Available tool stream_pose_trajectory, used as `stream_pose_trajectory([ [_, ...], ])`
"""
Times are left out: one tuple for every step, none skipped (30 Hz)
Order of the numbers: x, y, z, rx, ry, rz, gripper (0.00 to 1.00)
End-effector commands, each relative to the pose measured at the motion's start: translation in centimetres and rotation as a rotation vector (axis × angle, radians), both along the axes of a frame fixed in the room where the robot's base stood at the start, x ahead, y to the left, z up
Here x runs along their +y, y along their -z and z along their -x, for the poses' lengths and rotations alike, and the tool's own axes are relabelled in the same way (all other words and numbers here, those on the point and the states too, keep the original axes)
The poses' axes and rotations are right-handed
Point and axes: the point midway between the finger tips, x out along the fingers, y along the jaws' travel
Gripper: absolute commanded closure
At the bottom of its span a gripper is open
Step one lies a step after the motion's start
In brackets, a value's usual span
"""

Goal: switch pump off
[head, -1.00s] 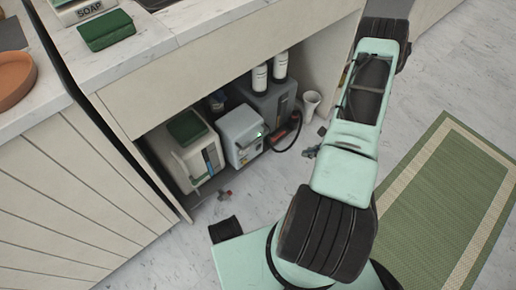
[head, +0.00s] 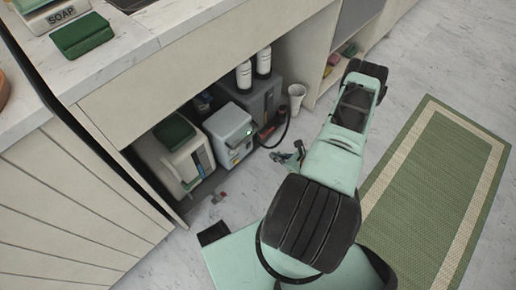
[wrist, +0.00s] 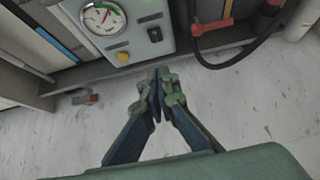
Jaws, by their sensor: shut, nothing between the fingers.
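The pump appears to be the pale grey box (head: 229,133) under the counter, with a small green light on its front. In the wrist view, its front panel (wrist: 135,38) shows a round gauge (wrist: 103,17), a black rocker switch (wrist: 154,34) and a yellow button (wrist: 122,56). I cannot tell which way the switch is set. My gripper (wrist: 159,76) is shut and empty, pointing at the panel from below the switch, apparently short of touching it. In the head view my gripper (head: 285,156) is low over the floor, right of the box.
A beige container (head: 180,160) with a green top stands left of the box. A darker grey unit (head: 262,98) with two white bottles stands behind. A black hose with a red handle (wrist: 211,34) lies right. A small red-and-grey item (wrist: 85,98) lies on the floor.

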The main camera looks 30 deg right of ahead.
Motion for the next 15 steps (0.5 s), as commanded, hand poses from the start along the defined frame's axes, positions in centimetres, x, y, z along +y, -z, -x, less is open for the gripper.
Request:
stream_pose_trajectory([
  [0.1, 0.3, -0.3, -0.001, -0.001, 0.0, 1.0],
  [0.2, 0.5, -0.5, -0.001, -0.002, -0.001, 1.0],
  [0.4, 0.8, -0.8, -0.001, -0.003, 0.0, 1.0],
  [0.5, 1.1, -1.2, -0.002, -0.003, 0.0, 1.0],
  [0.6, 1.5, -1.5, -0.002, -0.003, 0.0, 1.0],
  [0.9, 2.0, -2.0, -0.002, -0.004, 0.0, 1.0],
  [1.1, 2.4, -2.4, -0.001, -0.005, 0.0, 1.0],
  [1.2, 2.8, -2.9, 0.0, -0.005, 0.0, 1.0],
  [1.4, 3.4, -3.6, -0.001, -0.004, -0.001, 1.0],
  [1.6, 3.8, -4.1, -0.002, -0.005, -0.001, 1.0],
  [1.8, 4.2, -4.6, -0.002, -0.006, 0.0, 1.0],
  [2.0, 4.8, -5.2, -0.001, -0.005, 0.001, 1.0],
  [2.2, 5.2, -5.7, 0.0, -0.004, 0.0, 1.0],
  [2.4, 5.6, -6.1, -0.001, -0.006, 0.0, 1.0],
  [2.6, 6.1, -6.8, -0.001, -0.005, 0.0, 1.0],
])
